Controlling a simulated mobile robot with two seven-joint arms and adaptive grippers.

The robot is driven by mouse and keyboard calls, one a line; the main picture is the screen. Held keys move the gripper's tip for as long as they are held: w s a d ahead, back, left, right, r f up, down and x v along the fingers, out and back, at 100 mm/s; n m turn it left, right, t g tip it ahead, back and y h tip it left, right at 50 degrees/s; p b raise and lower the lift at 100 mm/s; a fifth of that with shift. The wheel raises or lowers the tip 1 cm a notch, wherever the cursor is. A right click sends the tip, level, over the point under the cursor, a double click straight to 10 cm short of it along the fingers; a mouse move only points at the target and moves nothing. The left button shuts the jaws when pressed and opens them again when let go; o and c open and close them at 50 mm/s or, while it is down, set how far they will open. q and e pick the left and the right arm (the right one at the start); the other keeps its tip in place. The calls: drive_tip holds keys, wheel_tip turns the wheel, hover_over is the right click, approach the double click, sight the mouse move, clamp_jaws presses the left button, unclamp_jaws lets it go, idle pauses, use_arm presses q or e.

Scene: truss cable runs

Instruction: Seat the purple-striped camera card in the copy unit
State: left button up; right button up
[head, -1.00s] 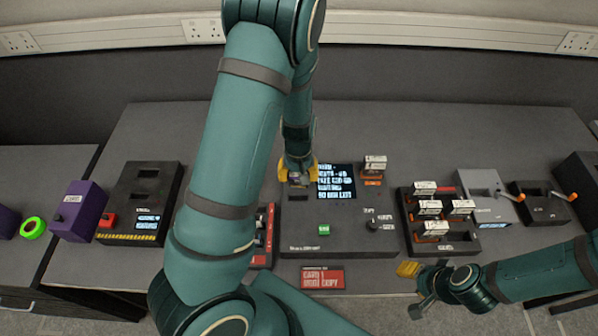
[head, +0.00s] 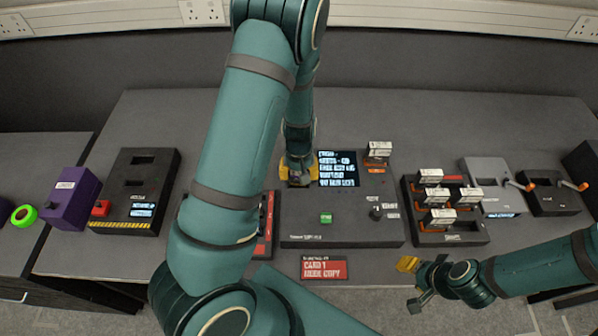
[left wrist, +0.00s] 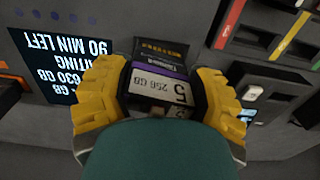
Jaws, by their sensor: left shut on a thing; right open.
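The copy unit (head: 350,222) is a flat dark box mid-table with a lit screen (head: 337,169) and a green button. My left gripper (head: 298,178) is over the unit, left of the screen. The fingers and arm hide the slot area, so I cannot tell how far the card is in. My right gripper (head: 415,277) is open and empty at the table's front right.
A dark tray (head: 478,238) of white-labelled cards stands right of the unit. A red-buttoned box (head: 135,190) and a purple box (head: 68,199) are left. A red sign (head: 323,268) lies in front. The table's back is clear.

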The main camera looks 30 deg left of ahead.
sight(299, 184)
drive_tip(key=shift+r, duration=0.1)
idle(0.4)
use_arm(q)
drive_tip(key=shift+s+n+p, duration=0.1)
drive_tip(key=shift+n+p, duration=0.3)
drive_tip(key=shift+n, duration=0.5)
use_arm(e)
drive_tip(key=shift+r, duration=0.25)
use_arm(q)
drive_tip(key=shift+f+b, duration=1.15)
drive_tip(key=shift+f, duration=0.5)
use_arm(e)
drive_tip(key=shift+f, duration=1.15)
idle(0.5)
use_arm(q)
drive_tip(key=o, duration=1.4)
drive_tip(key=shift+c, duration=0.2)
drive_tip(key=shift+o, duration=0.3)
drive_tip(key=shift+r, duration=0.1)
